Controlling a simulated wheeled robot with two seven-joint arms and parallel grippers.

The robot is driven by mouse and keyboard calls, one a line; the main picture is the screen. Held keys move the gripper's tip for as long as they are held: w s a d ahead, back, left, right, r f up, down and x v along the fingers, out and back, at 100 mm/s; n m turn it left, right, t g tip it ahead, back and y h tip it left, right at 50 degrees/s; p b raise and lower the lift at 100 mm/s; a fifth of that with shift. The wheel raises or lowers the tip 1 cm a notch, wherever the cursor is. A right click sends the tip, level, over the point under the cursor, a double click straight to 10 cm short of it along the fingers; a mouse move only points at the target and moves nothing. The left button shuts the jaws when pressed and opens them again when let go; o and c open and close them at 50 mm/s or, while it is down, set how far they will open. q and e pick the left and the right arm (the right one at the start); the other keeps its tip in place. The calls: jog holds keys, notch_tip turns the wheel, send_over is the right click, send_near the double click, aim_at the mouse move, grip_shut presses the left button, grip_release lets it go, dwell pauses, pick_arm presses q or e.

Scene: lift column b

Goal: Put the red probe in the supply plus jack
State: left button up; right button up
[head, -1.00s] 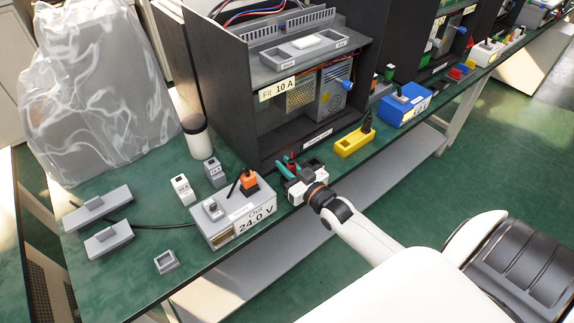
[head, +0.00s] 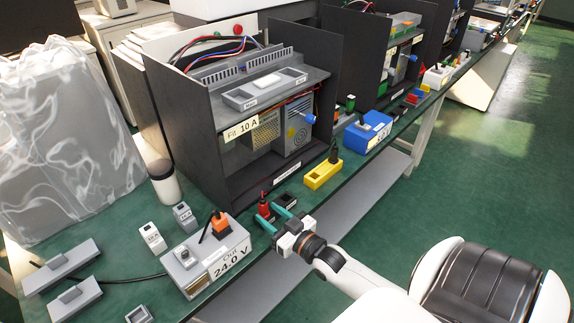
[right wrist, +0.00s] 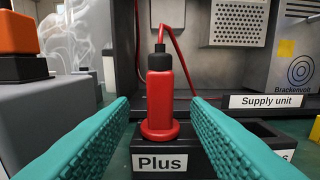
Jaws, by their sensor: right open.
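The red probe (head: 264,206) stands upright at a dark block near the table's front edge. In the right wrist view the red probe (right wrist: 160,95) has its round base on the block face marked "Plus" (right wrist: 161,163), with a red cable rising from its black top. My right gripper (head: 267,211) is open. Its teal fingers lie on either side of the probe, with a visible gap on both sides; the right wrist view also shows the open right gripper (right wrist: 160,112). How deep the probe sits is hidden. My left gripper is not in view.
A dark cabinet marked "Fit 10 A" (head: 190,125) stands behind. A yellow block (head: 323,174) and a blue box (head: 366,133) are to the right. A "Supply unit" label (right wrist: 268,101) is behind.

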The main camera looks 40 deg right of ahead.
jog(key=s, duration=0.7)
jog(key=shift+d, duration=0.25)
jog(key=s+a+f+g+h, duration=0.1)
jog(key=s+f+g, duration=0.2)
jog(key=f, duration=0.7)
jog(key=s+f+g, duration=0.3)
jog(key=s+f, duration=0.1)
jog(key=f, duration=0.6)
jog(key=s+a+f+g+h, duration=0.1)
jog(key=s+f+g, duration=0.2)
jog(key=f, duration=0.7)
jog(key=s+a+f+n+g, duration=0.1)
jog(key=s+a+f+g, duration=0.3)
jog(key=s+f, duration=0.3)
jog(key=s+a+f+g, duration=0.3)
jog(key=s+f, duration=0.4)
jog(key=s, duration=0.8)
jog(key=shift+s+a+f+n+g+y+p, duration=0.25)
jog(key=shift+a+n+g+y+p, duration=0.15)
jog(key=shift+g+p, duration=0.1)
